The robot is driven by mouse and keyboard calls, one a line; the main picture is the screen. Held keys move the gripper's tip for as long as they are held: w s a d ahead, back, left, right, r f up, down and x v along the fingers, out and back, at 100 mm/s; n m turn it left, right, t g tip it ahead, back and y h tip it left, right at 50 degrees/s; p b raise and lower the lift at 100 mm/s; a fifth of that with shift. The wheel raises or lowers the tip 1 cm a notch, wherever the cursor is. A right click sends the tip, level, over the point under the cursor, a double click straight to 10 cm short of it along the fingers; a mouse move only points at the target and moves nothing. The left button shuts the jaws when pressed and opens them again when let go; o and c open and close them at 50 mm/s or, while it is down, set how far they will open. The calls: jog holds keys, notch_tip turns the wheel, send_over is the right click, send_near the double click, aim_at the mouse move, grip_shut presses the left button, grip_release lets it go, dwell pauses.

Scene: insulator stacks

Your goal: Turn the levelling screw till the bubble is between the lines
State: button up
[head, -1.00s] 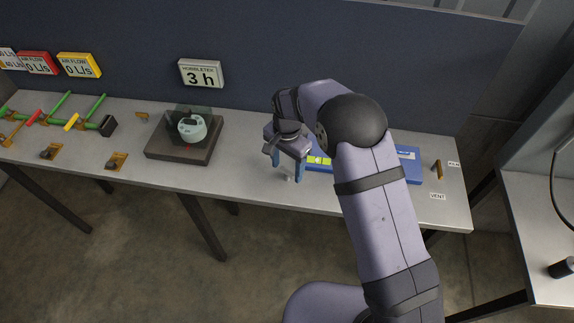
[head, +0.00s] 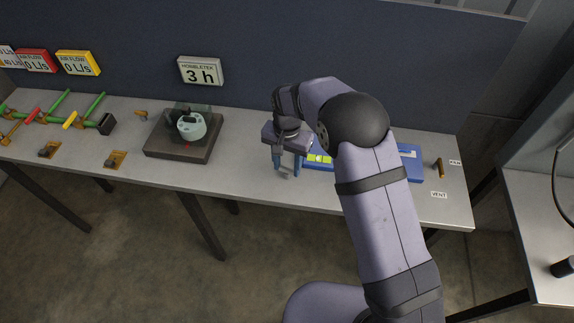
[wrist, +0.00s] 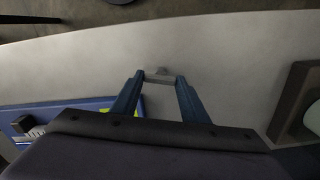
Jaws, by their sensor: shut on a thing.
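The blue level (head: 413,168) lies on the bench, its middle hidden behind my arm. Its yellow-green vial (head: 318,158) shows just right of my gripper; the bubble and lines are too small to make out. My gripper (head: 287,168) points down at the level's left end, its blue fingers shut on the small grey levelling screw (wrist: 157,77). In the wrist view, the screw sits between the two fingertips (wrist: 160,80). That view also shows part of the blue level (wrist: 75,105) and a bit of yellow-green beside the left finger.
Left of my gripper, a dark base (head: 158,149) carries a pale green round device (head: 190,126). Green pipes with valves (head: 72,121) stand at the far left. The bench front between is clear.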

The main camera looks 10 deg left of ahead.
aim_at(287, 169)
jog(key=n+b, duration=0.1)
jog(key=n, duration=0.5)
jog(key=shift+r+n, duration=0.1)
jog(key=shift+n, duration=0.2)
dwell(0.4)
jog(key=o, duration=1.1)
jog(key=shift+c, duration=0.2)
jog(key=shift+r, duration=0.1)
jog(key=shift+r+b, duration=1.25)
jog(key=shift+r, duration=2.3)
